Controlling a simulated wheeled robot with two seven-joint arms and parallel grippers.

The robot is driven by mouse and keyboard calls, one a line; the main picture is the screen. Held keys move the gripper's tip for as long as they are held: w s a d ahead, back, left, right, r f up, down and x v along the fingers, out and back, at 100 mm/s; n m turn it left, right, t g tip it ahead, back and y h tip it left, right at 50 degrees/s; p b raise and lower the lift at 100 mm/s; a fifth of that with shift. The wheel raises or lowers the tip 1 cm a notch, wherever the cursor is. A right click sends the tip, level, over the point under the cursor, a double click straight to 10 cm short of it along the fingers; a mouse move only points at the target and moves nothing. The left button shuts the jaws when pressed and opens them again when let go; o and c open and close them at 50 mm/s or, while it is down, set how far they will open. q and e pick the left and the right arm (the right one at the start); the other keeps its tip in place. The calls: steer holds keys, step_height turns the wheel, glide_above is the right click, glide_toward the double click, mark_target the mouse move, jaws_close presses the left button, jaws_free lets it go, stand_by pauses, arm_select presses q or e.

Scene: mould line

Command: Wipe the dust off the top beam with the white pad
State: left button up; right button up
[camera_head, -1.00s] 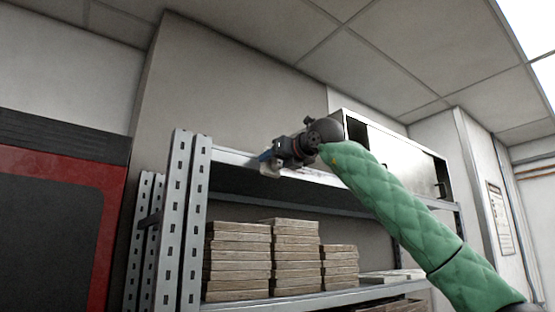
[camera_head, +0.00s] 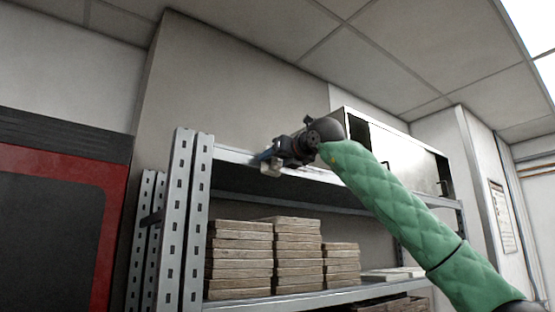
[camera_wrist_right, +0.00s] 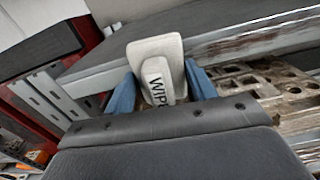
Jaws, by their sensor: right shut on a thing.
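The top beam (camera_head: 232,156) is the front edge of the metal rack's upper shelf; it also shows in the right wrist view (camera_wrist_right: 100,80). In the wrist view a grey-brown dusty streak lies along its right stretch. My right gripper (camera_head: 272,163) is up at the beam. Its blue fingers are shut on the white pad (camera_wrist_right: 155,58), which bears the letters "WIP" and a partly hidden rest. The pad is at the beam; whether it touches cannot be told. My left gripper is in neither view.
Stacks of wooden boards (camera_head: 240,262) stand on the lower shelf (camera_head: 290,302). A perforated upright (camera_head: 182,215) bounds the rack at left. A red and black machine (camera_head: 60,215) stands left of it. A white cabinet (camera_head: 405,157) is behind my right arm.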

steer(key=shift+w+a, duration=0.3)
steer(key=shift+w, duration=0.15)
stand_by(0.3)
steer(key=shift+w+d, duration=0.1)
steer(key=shift+d, duration=0.05)
